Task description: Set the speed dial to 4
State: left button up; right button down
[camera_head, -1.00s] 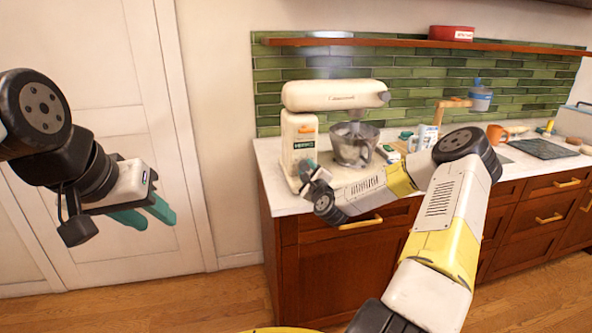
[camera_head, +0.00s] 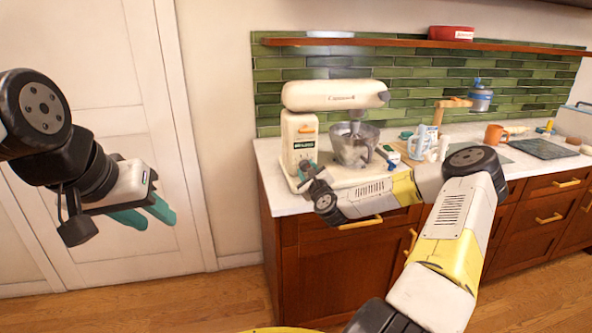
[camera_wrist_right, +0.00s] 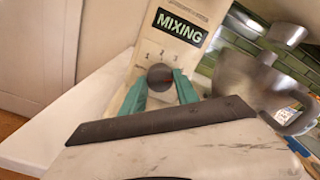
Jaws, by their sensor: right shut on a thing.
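A cream stand mixer (camera_head: 334,94) stands on the white counter, with a metal bowl (camera_head: 354,146). In the right wrist view its front panel carries a green-lettered "MIXING" label (camera_wrist_right: 180,26), with the numerals 1, 2 and 3 below it. The dark round speed dial (camera_wrist_right: 160,76) sits just under the numerals; its setting cannot be read. My right gripper (camera_wrist_right: 160,88) is shut on the dial, one teal finger on each side. In the head view my right gripper (camera_head: 307,175) hides the dial. My left gripper (camera_head: 146,213) is open and empty in front of the door.
A shelf (camera_head: 400,42) with a red box (camera_head: 451,33) runs above. The floor at left is clear.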

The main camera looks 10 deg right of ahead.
jog(key=shift+f, duration=0.1)
jog(key=c, duration=0.9)
grip_release()
jog(key=s, duration=0.8)
jog(key=shift+d, duration=0.15)
